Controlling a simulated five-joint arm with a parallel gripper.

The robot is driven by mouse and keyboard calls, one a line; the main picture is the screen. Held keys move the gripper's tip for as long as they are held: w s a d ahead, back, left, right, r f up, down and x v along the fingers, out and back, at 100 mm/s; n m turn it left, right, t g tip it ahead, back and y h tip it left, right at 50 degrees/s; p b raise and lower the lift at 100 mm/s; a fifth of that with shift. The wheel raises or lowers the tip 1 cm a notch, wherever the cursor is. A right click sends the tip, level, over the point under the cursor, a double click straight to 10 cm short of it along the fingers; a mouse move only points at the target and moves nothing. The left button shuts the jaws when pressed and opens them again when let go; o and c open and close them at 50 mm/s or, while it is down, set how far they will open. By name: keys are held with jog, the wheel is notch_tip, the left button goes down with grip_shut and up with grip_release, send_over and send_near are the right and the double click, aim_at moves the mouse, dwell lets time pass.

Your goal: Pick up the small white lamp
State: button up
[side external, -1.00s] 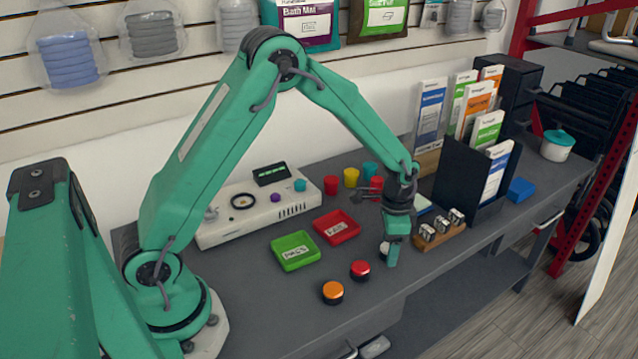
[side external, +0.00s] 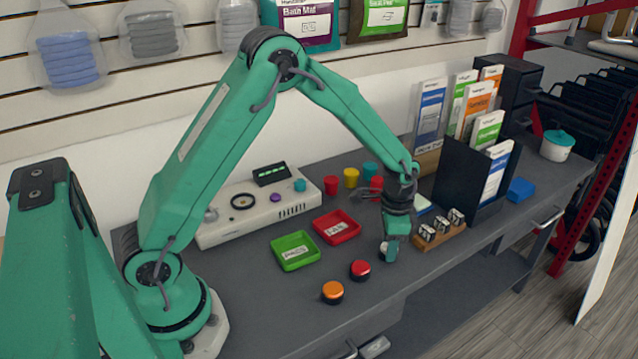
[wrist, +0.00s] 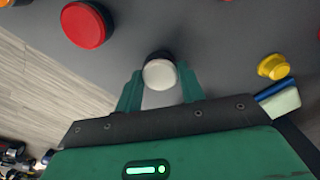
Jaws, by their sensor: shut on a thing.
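The small white lamp (wrist: 159,74) is a round white dome on a dark base. In the wrist view it sits between the two green fingers of my gripper (wrist: 160,85). In the side view my gripper (side external: 390,250) points down at the table, right of the red lamp, and the white lamp (side external: 384,248) shows only in part behind the finger. My gripper is shut on the white lamp. The lamp appears to be at table height; I cannot tell whether its base touches the table.
A red lamp (side external: 360,270) and an orange lamp (side external: 333,292) stand to the left. A wooden block with metal switches (side external: 440,231) is close on the right. Red (side external: 337,227) and green (side external: 295,250) trays lie behind left. Colored cups and a dark brochure holder (side external: 470,182) stand farther back.

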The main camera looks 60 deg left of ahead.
jog(key=shift+r, duration=0.15)
jog(key=shift+r, duration=0.55)
jog(key=r, duration=0.3)
jog(key=shift+s+d+r, duration=0.1)
jog(key=shift+s+d, duration=0.05)
jog(key=shift+d, duration=0.2)
jog(key=s+d+r, duration=0.6)
jog(key=d, duration=0.2)
jog(key=shift+s+d+r, duration=0.2)
jog(key=shift+s+d, duration=0.1)
jog(key=shift+d, duration=0.05)
jog(key=shift+a, duration=0.1)
